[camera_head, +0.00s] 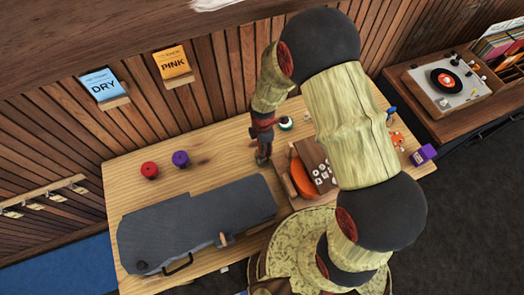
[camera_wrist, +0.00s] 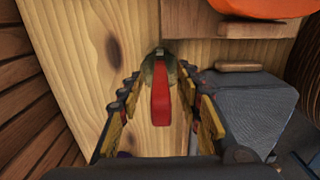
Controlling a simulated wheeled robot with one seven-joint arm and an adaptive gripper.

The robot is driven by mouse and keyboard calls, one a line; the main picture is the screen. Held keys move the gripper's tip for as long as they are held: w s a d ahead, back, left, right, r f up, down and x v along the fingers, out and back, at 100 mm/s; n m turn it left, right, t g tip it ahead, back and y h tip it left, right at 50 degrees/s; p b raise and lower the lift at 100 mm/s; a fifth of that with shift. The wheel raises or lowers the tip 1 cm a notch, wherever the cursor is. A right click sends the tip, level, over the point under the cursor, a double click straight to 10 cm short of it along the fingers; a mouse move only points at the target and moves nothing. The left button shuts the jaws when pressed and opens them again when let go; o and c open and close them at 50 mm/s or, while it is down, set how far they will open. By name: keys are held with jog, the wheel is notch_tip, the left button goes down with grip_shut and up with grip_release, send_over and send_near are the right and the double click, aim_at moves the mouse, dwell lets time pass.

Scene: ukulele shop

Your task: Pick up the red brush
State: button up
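The red brush (camera_wrist: 160,103) stands out in the wrist view, with a red body and a dark grey-green end, over the wooden table (camera_wrist: 95,50). My gripper (camera_wrist: 158,80) is open, with one finger on each side of the brush; I cannot tell whether either finger touches it. I cannot make out the brush clearly there; my gripper hides that spot.
The grey case (camera_head: 190,222) lies to the left of my gripper. Red (camera_head: 149,170) and purple (camera_head: 180,158) round items stand at the back left. An orange disc (camera_head: 303,180) and a wooden block with white pieces (camera_head: 318,165) sit close on the right.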

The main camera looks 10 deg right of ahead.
jog(key=shift+f, duration=0.3)
jog(key=shift+c, duration=0.8)
jog(key=c, duration=0.7)
grip_shut()
